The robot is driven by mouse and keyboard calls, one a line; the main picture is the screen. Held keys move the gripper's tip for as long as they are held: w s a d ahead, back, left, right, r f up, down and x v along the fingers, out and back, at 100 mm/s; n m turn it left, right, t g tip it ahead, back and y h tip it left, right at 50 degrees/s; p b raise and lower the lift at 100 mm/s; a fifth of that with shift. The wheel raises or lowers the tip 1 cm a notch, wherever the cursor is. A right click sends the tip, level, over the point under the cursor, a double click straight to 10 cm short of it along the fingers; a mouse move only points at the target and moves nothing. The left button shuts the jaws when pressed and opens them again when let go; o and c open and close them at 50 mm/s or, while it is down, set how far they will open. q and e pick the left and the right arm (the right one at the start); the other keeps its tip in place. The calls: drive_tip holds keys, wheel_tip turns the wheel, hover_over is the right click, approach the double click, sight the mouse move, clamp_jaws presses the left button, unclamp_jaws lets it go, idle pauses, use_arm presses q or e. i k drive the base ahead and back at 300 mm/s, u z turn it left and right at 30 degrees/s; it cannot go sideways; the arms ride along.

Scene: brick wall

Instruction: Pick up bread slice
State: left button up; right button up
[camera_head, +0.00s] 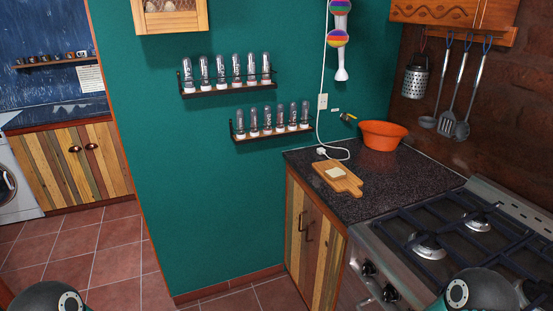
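A pale, square bread slice (335,174) lies flat on a wooden cutting board (348,184) with a handle. The board rests on the dark speckled countertop (376,207), near its left edge. Rounded dark parts of my two arms show at the bottom left and bottom right edges of the head view. Neither gripper's fingers are in view, and nothing of mine touches the bread.
An orange bowl (383,135) stands at the back of the counter. A gas stove (445,235) adjoins the counter at the right. A white cable and plug (322,151) lie behind the board. Tiled floor (105,245) is open at the left.

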sight(334, 174)
drive_tip(key=u, duration=0.2)
drive_tip(key=i, duration=1.35)
drive_tip(key=u, duration=0.05)
